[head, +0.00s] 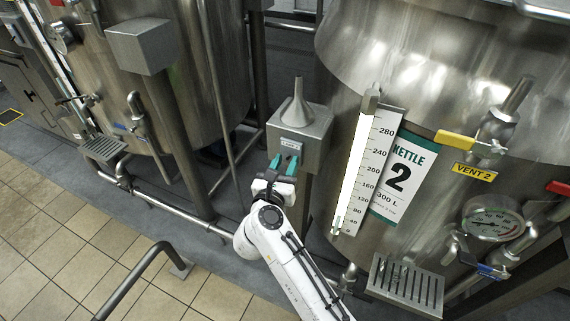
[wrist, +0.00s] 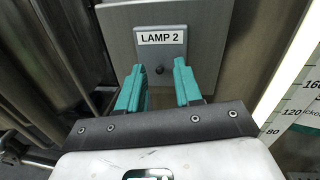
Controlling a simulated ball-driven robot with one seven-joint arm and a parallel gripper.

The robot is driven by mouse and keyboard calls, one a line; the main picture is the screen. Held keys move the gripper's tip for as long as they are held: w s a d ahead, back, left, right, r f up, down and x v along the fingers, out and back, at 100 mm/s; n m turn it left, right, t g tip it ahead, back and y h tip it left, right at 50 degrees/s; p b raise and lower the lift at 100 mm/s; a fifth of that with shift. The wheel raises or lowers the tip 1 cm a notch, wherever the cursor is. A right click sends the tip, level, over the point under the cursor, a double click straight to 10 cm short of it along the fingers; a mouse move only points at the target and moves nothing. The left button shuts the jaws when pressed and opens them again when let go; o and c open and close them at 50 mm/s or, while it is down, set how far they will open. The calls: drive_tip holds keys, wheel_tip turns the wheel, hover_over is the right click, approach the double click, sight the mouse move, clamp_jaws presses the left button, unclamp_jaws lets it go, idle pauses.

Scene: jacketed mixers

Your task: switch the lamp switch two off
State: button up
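The lamp switch two (wrist: 159,70) is a small dark toggle on a plate under a label reading "LAMP 2" in the wrist view. It sits on the front of a grey metal box (head: 316,127). In the head view my gripper hides the toggle. I cannot tell whether the toggle points up or down. My gripper (head: 284,164) has two teal fingers and is in front of the box. In the wrist view my gripper (wrist: 158,88) is open and empty, with a finger on each side of the toggle's line. Contact with the toggle is not visible.
A metal funnel shape (head: 297,104) stands on top of the box. Kettle 2 (head: 345,55), with a level scale (head: 377,165), is close on the right. Another kettle (head: 100,60) stands at left. A dark handrail (head: 137,275) rises from the tiled floor in front.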

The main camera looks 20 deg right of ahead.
clamp_jaws()
